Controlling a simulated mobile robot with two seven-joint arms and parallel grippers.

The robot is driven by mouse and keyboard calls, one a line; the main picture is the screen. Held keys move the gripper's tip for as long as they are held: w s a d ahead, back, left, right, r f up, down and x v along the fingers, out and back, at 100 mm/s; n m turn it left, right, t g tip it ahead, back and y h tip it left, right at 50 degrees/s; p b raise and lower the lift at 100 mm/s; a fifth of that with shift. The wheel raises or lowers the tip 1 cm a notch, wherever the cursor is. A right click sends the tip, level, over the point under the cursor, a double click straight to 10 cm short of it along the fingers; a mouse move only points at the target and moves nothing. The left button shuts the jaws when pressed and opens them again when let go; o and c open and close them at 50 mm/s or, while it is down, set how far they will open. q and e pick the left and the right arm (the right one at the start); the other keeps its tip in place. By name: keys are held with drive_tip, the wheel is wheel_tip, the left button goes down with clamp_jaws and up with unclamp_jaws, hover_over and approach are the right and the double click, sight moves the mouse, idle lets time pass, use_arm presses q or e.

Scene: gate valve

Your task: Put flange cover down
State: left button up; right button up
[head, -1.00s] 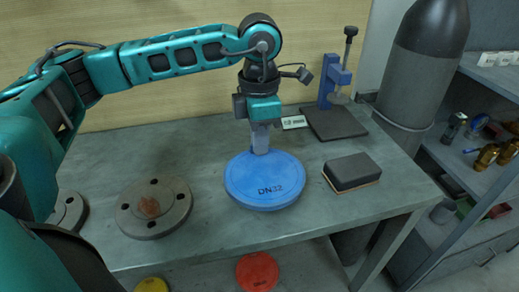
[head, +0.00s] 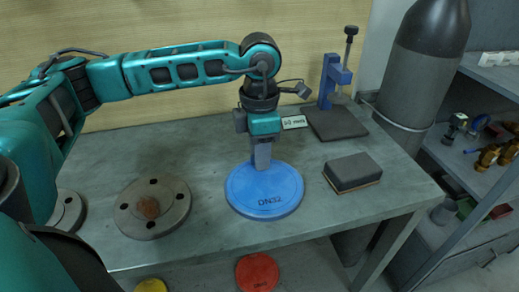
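The blue flange cover (head: 264,190), a round disc marked DN32, lies level at the middle of the workbench, face up. It is on the table top or very close above it; I cannot tell whether it touches. My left gripper (head: 262,163) comes down from above at the cover's far edge and appears shut on that rim. The fingertips are partly hidden behind the rim. My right gripper is not in view.
A grey flange with a rusty centre (head: 152,207) lies left of the cover. A dark block (head: 352,171) lies to the right. A blue stand (head: 335,80) with a dark base is at the back right. A red disc (head: 257,272) is below the bench (head: 215,250).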

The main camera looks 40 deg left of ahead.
use_arm(q)
drive_tip(key=shift+r, duration=0.1)
drive_tip(key=shift+r, duration=0.2)
wheel_tip(320, 180, up, 12)
drive_tip(key=p, duration=0.1)
drive_tip(key=shift+f, duration=0.15)
idle(0.3)
drive_tip(key=shift+s+d, duration=0.1)
